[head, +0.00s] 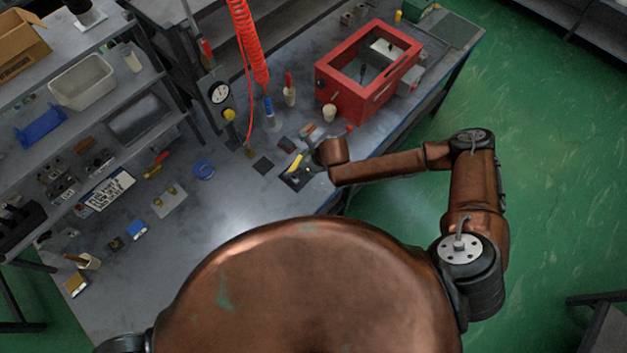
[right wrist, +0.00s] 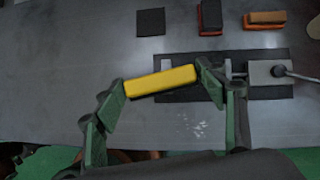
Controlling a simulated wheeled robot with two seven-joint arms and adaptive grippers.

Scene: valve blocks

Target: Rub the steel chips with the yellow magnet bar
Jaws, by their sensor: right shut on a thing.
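The yellow magnet bar (right wrist: 160,80) is held between the green fingers of my right gripper (right wrist: 163,82) in the right wrist view, a finger at each end. It is slightly tilted in the picture. It also shows in the head view (head: 296,163), beside the end of my right arm. The steel chips (right wrist: 197,128) look like a small patch of pale specks on the grey bench, below the bar's right part in the wrist view. I cannot tell the bar's height above the bench. My left gripper is not in view.
A dark mat (right wrist: 212,58) carries a grey block with a lever (right wrist: 270,73). A black square pad (right wrist: 151,22) and two dark and orange blocks lie beyond it. A red open-topped box (head: 345,97) stands farther along the bench. Shelves stand at the left in the head view.

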